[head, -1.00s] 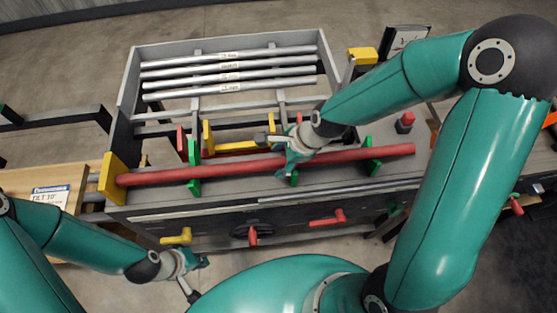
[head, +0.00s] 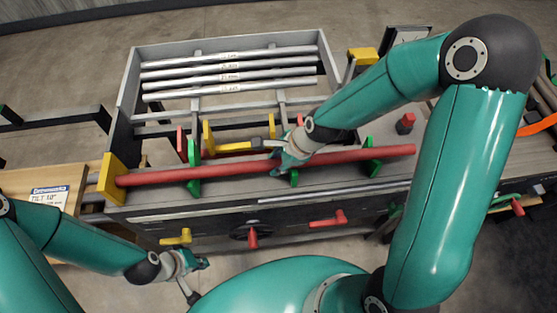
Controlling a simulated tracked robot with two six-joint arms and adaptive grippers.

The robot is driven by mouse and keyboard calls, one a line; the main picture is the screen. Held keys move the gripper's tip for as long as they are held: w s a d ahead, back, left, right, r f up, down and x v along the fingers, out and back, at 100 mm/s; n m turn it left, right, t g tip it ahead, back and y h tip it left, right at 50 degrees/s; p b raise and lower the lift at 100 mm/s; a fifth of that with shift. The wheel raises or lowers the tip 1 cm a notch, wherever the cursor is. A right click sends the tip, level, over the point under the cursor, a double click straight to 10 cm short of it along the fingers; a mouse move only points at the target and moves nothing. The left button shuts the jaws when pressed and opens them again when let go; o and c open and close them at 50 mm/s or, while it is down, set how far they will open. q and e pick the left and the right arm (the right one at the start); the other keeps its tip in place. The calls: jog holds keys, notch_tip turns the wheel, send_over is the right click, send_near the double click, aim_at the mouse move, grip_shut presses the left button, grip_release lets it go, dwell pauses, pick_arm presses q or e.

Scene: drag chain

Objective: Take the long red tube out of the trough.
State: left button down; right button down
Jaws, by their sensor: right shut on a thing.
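The long red tube (head: 230,169) lies lengthwise along the front of the grey bench. Its left end meets a yellow end block (head: 108,180), and its right end reaches past the last green bracket (head: 373,157). It runs through several green brackets, one of them at the left (head: 194,172). My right gripper (head: 280,165) is shut on the tube near its middle, beside the middle green bracket; the fingertips are partly hidden. My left gripper (head: 194,274) hangs low in front of the bench, away from the tube; its fingers are too small to read.
Several silver tubes (head: 230,72) lie on a rack (head: 126,95) behind the trough. Red and yellow handles, one of them red (head: 328,218), stick out of the bench front. A red knob (head: 405,123) stands at the right.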

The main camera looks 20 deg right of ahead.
jog(key=shift+s+d+b, duration=0.2)
jog(key=shift+d+b, duration=0.55)
jog(key=shift+d, duration=0.1)
dwell(0.3)
jog(key=c, duration=0.7)
grip_release()
jog(key=shift+c, duration=0.2)
jog(key=shift+s+f, duration=0.15)
jog(key=shift+s, duration=0.05)
